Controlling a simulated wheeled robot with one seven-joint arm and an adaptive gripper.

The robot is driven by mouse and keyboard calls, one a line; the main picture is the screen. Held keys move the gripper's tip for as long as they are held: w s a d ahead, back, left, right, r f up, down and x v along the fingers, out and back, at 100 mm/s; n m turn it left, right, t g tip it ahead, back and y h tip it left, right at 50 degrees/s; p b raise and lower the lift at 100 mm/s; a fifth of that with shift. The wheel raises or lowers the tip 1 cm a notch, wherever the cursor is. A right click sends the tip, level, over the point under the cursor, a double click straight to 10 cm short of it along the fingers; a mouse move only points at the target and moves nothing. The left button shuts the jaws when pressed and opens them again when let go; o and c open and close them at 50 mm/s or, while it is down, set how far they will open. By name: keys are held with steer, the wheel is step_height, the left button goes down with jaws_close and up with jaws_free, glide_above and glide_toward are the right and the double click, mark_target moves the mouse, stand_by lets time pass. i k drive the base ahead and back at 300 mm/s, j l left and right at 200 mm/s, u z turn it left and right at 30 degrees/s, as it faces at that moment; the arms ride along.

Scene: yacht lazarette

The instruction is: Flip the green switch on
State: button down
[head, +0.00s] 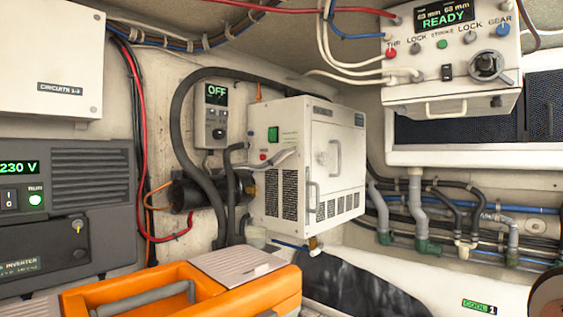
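A green rocker switch (273,134) sits on the left face of a white metal cabinet (336,165) on the back wall, near the middle of the head view. A small red indicator or button (263,156) is below it. The switch is too small to tell which way it is tipped. A grey display unit (212,112) just left of the cabinet reads "OFF". My gripper is not in view.
An orange toolbox (185,295) stands low in front of the cabinet. Black hoses (183,125) and a dark pump (195,193) lie left of it. A grey inverter (65,215) is at left. A control box (450,50) reading "READY" hangs upper right.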

mark_target(272, 132)
steer(key=i+l+u, duration=0.2)
steer(key=l, duration=0.2)
steer(key=l+u, duration=0.2)
steer(key=l, duration=0.2)
steer(key=i+l+u, duration=0.35)
steer(key=l, duration=0.2)
steer(key=i+l+u, duration=0.4)
steer(key=l, duration=0.25)
